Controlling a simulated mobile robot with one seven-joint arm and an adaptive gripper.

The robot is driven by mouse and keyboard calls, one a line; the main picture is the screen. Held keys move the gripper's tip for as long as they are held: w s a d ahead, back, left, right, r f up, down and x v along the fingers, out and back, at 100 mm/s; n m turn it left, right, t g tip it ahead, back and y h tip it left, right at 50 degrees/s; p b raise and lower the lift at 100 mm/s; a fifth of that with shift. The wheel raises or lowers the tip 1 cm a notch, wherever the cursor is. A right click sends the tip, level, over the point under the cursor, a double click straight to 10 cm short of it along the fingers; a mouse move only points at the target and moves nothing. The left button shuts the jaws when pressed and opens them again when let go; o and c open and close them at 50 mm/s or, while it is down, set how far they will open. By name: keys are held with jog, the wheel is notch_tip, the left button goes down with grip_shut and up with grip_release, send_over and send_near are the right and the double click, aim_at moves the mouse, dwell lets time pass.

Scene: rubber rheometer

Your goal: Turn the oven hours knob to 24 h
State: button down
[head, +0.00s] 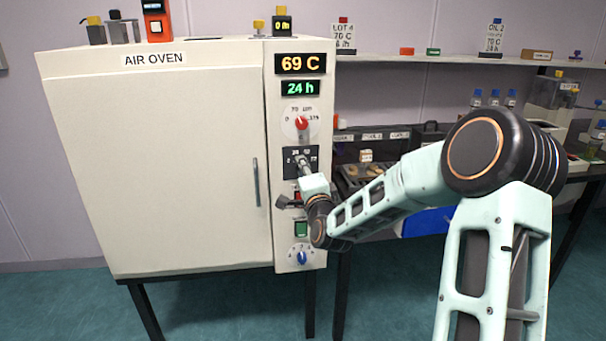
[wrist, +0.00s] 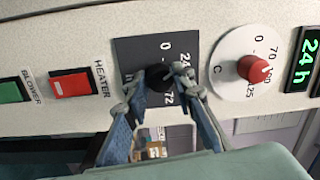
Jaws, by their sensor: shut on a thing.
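The oven hours knob (wrist: 159,77) is black and sits on a dark square dial plate (wrist: 128,50) with white marks 0, 24 and 72 in the wrist view. My gripper (wrist: 160,84) is shut on this knob, one finger on each side, hiding part of it and some of the marks. In the head view my gripper (head: 304,168) reaches the dark dial plate (head: 291,157) on the oven's control column, and the knob is mostly hidden. The green hours display (head: 300,88) reads 24 h. It also shows in the wrist view (wrist: 306,62).
The white air oven (head: 160,170) has its door closed. A red temperature knob (head: 301,123) is above the hours dial, under a display (head: 301,64) reading 69 C. Red heater (wrist: 71,84) and green blower (wrist: 10,90) switches are below. A blue knob (head: 301,257) is lowest.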

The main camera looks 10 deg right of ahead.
jog(key=shift+m, duration=0.9)
jog(key=shift+b, duration=0.3)
jog(key=c, duration=1.6)
grip_release()
jog(key=shift+s, duration=0.1)
jog(key=s, duration=1.1)
jog(key=shift+s+d+f, duration=0.2)
jog(key=shift+s+f, duration=0.1)
jog(key=shift+s, duration=0.1)
